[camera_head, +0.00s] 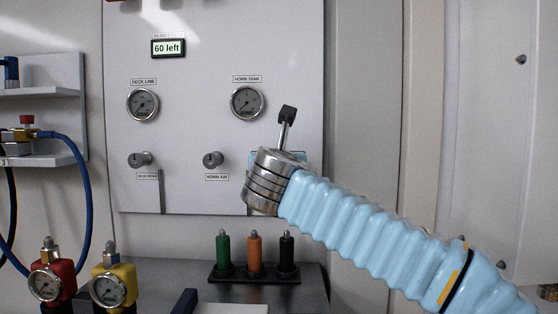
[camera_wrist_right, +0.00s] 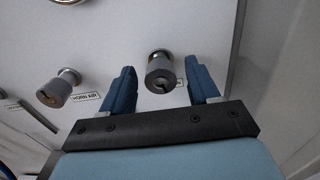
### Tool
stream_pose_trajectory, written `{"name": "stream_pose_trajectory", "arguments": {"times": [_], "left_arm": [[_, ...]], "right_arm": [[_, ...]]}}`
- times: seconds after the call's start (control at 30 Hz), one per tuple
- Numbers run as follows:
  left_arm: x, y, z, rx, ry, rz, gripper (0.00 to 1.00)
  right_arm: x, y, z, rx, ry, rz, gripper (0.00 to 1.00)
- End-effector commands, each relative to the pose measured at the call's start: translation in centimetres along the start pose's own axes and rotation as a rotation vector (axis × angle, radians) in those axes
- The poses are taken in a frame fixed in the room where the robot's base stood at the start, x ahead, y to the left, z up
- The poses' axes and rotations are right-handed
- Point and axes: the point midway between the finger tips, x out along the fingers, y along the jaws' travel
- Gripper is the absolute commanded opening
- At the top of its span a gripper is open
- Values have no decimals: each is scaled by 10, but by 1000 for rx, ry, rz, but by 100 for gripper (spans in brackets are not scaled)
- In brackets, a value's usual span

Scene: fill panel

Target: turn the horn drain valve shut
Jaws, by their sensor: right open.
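The drain valve's grey round knob (camera_wrist_right: 160,73) shows in the right wrist view, to the right of the HORN AIR knob. It has a dark slot mark on its face. My right gripper (camera_wrist_right: 160,66) is open, with one blue finger on each side of the knob. Gaps show between the knob and both fingers. The knob's label is mostly hidden behind the right finger. In the head view my right wrist and sleeve cover this knob, and only bits of the blue fingers show. I see no left gripper.
The panel (camera_head: 190,50) carries DECK LINE (camera_head: 143,103) and HORN TANK (camera_head: 247,102) gauges, a "60 left" display (camera_head: 168,48) and the HORN AIR knob (camera_head: 212,160). Below stand green, orange and black pegs in a dark rack (camera_head: 252,278). Red (camera_head: 51,282) and yellow (camera_head: 112,288) gauge units stand at lower left.

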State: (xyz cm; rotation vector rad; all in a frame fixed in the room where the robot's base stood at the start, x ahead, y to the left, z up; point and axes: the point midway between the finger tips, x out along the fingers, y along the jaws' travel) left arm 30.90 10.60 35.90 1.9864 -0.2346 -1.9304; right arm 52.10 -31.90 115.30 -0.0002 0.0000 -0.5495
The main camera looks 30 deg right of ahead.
Motion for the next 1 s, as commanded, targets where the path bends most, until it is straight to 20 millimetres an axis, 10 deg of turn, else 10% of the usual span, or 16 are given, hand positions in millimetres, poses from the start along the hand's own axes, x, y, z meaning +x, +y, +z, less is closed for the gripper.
{"name": "stream_pose_trajectory", "arguments": {"times": [0.43,1.0], "left_arm": [[0,0,0,0,0,0,43],[6,-3,0,-1,1,-1,43]], "right_arm": [[0,0,0,0,0,0,5],[-1,-1,-1,201,0,0,4]]}}
